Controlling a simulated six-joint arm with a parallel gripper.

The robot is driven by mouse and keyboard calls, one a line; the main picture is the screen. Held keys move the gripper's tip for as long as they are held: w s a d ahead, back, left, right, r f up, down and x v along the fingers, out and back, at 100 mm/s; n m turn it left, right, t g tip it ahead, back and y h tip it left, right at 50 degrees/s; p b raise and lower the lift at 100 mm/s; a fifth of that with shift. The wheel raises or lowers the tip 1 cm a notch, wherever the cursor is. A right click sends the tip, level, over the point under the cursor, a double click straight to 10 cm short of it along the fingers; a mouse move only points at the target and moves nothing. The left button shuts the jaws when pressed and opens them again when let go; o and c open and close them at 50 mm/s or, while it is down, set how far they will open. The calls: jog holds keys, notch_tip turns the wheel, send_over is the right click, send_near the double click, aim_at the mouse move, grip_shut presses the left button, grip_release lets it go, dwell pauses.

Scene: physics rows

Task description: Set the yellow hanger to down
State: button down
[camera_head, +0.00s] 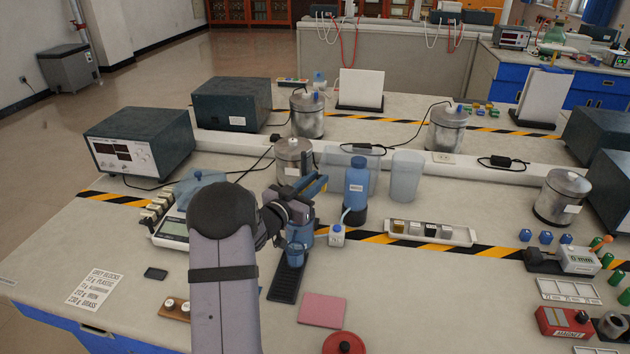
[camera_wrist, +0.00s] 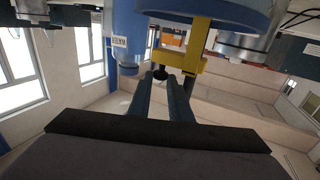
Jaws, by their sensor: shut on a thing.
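In the wrist view the yellow hanger (camera_wrist: 196,46) is an angled yellow bracket in front of a large blue round part (camera_wrist: 225,12). My gripper (camera_wrist: 164,78) has its two fingers closed in at the hanger's lower part, with a small dark piece by the tips. The exact contact is hard to see. In the head view my gripper (camera_head: 306,190) is above a blue container (camera_head: 301,235).
A blue-capped bottle (camera_head: 355,184) and clear tubs (camera_head: 404,178) stand just right of my gripper. A metal pot (camera_head: 293,160) stands behind it. A black slotted plate (camera_head: 286,283) and a pink pad (camera_head: 322,310) lie in front.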

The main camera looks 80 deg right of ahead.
notch_tip(320, 180, down, 4)
jog(key=shift+a+f+b, duration=0.1)
jog(key=shift+b, duration=1.15)
jog(key=shift+f, duration=0.1)
jog(key=c, duration=1.9)
grip_release()
jog(key=shift+c, duration=0.2)
jog(key=shift+b+v, duration=0.7)
jog(key=shift+v, duration=2.9)
jog(key=shift+w, duration=0.1)
